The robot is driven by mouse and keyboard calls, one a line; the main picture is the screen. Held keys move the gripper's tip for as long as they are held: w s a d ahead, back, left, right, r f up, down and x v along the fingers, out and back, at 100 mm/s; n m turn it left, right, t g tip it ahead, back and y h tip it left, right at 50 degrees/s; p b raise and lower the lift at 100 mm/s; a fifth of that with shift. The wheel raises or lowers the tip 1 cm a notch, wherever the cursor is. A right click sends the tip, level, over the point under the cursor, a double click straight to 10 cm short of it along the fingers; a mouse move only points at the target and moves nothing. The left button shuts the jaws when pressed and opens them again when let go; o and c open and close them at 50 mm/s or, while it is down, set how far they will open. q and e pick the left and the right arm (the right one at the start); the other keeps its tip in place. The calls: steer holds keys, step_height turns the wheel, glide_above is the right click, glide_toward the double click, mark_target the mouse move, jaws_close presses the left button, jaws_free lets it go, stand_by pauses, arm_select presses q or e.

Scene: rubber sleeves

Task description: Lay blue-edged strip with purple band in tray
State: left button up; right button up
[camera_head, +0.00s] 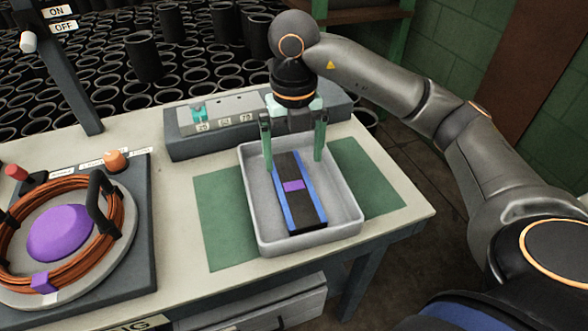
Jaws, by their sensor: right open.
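The blue-edged strip (304,209) is a dark bar with blue long edges, and a purple band (293,186) crosses its middle. It lies lengthwise inside the light grey tray (348,229), flat as far as I can see. My right gripper (293,160) is above the far part of the tray, its two green fingers spread apart, one on each side of the strip's far end. The fingers do not touch the strip's edges, and the gripper is empty. My left gripper is not in view.
The tray stands on a green mat (216,221) on the pale table (185,290). Behind it is a grey control box (190,147). At left, a copper coil (118,215) with a purple dome (60,233) sits on a dark base. Many black sleeves stand beyond the table.

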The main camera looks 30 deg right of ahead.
step_height(320, 180, up, 5)
steer(key=shift+f+p, duration=0.15)
steer(key=shift+p, duration=0.5)
stand_by(0.8)
